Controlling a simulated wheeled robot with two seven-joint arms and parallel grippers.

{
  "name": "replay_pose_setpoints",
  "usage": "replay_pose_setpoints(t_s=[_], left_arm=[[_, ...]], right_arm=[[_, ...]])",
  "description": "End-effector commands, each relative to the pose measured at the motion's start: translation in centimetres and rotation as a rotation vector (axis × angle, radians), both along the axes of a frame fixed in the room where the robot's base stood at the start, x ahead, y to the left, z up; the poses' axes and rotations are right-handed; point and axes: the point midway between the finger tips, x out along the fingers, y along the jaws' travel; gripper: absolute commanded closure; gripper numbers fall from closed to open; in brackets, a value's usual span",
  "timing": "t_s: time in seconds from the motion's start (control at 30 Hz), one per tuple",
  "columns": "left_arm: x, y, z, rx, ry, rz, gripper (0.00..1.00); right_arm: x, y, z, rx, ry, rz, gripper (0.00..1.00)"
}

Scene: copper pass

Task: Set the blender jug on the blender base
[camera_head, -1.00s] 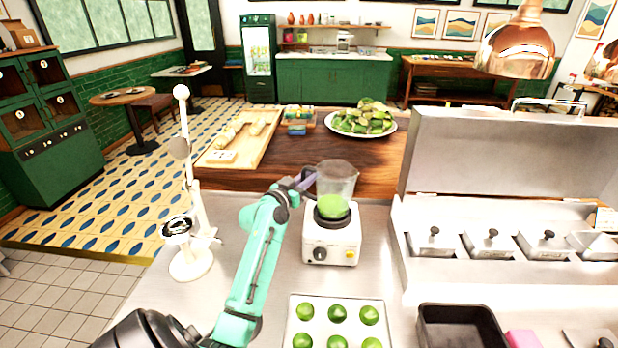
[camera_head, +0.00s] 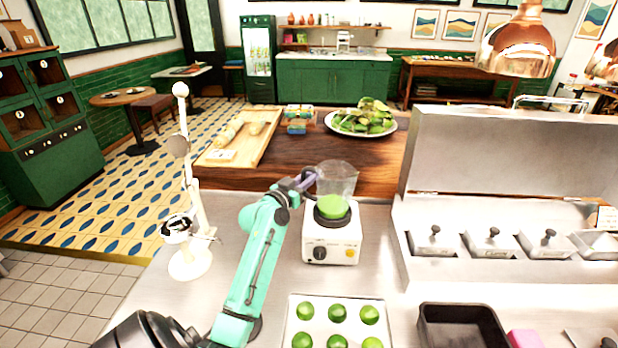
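The blender jug (camera_head: 337,183) is clear, with green contents low inside it. It stands upright over the white blender base (camera_head: 331,240), its bottom at the base's dark collar. I cannot tell whether it is fully seated. The base stands on the steel counter. My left gripper (camera_head: 308,180) reaches in from the left at the jug's upper left side, by the purple handle. Its fingers are small and partly hidden, so I cannot tell whether they are shut on the handle. My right gripper is not in view.
A tray of limes (camera_head: 292,320) lies in front of the base. A white juicer-like stand (camera_head: 188,262) is at left. A steel topping station (camera_head: 480,270) is at right, with a dark pan (camera_head: 425,335) before it. A wooden counter (camera_head: 300,165) lies behind.

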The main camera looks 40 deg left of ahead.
Motion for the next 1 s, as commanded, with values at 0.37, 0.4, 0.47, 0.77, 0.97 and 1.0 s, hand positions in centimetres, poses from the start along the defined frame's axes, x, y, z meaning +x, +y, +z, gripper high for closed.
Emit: replay_pose_setpoints(t_s=[0.37, 0.4, 0.47, 0.77, 0.97, 1.0], left_arm=[[0.0, 0.0, -0.3, -0.001, -0.003, 0.0, 0.69], [0.0, 0.0, -0.3, 0.0, -0.002, 0.0, 0.69], [0.0, 0.0, -0.3, 0.0, -0.002, 0.0, 0.69], [-1.7, -0.2, -0.6, 0.001, 0.003, 0.0, 0.69], [-3.7, -0.5, -0.6, 0.001, 0.002, 0.001, 0.69], [-4.1, -0.5, -0.6, 0.001, 0.002, 0.0, 0.69]], right_arm=[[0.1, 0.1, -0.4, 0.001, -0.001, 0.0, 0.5], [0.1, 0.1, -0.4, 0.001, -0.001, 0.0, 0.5], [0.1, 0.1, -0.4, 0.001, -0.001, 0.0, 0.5], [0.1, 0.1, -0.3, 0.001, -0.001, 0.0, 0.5], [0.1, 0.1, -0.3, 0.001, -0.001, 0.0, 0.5], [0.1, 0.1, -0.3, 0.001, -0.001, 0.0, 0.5]])
